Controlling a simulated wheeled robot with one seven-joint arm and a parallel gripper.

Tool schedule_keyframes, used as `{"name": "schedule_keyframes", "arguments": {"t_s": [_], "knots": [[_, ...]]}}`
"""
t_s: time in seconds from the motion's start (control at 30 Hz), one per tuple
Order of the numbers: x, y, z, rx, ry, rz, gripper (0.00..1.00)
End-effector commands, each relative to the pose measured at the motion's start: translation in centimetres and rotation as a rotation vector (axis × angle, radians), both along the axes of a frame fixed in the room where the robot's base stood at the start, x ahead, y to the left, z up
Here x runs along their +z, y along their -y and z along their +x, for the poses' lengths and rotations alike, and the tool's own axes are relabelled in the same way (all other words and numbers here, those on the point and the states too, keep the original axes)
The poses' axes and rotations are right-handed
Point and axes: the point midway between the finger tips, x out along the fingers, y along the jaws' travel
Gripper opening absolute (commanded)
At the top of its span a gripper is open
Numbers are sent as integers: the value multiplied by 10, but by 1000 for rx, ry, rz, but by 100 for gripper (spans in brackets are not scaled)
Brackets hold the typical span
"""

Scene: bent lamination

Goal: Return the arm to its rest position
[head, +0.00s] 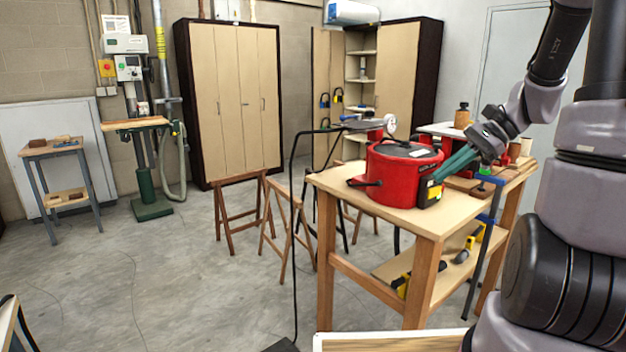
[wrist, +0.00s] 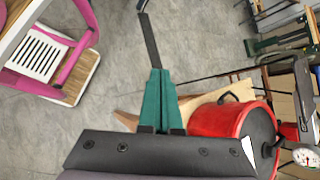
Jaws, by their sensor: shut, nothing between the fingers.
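My arm reaches in from the right of the head view. My gripper (head: 438,177) has teal fingers and shows beside the right side of a red pot (head: 388,183), over the wooden workbench (head: 335,184). In the wrist view my gripper (wrist: 158,74) points up the picture, its two fingers together with nothing between them. The red pot (wrist: 212,118) is to the right of the fingers there. I cannot tell from the head view whether the fingers touch the pot.
Clamps and small tools crowd the workbench's right end. A thin black stand (head: 293,220) rises left of the bench. Wooden trestles (head: 240,205) stand behind it. A green drill press (head: 135,125) is at the far left. The concrete floor (head: 190,280) is open at left.

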Motion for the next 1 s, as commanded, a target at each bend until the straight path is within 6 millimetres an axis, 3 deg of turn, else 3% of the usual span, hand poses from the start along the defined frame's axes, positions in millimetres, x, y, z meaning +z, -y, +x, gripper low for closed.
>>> {"name": "schedule_keyframes", "arguments": {"t_s": [0.2,0.6,0.8,1.0], "knots": [[43,-28,-38,195,199,-302,0],[115,-46,-95,405,657,-729,0],[133,-47,-109,430,790,-814,0],[136,-46,-111,432,810,-827,0]]}}
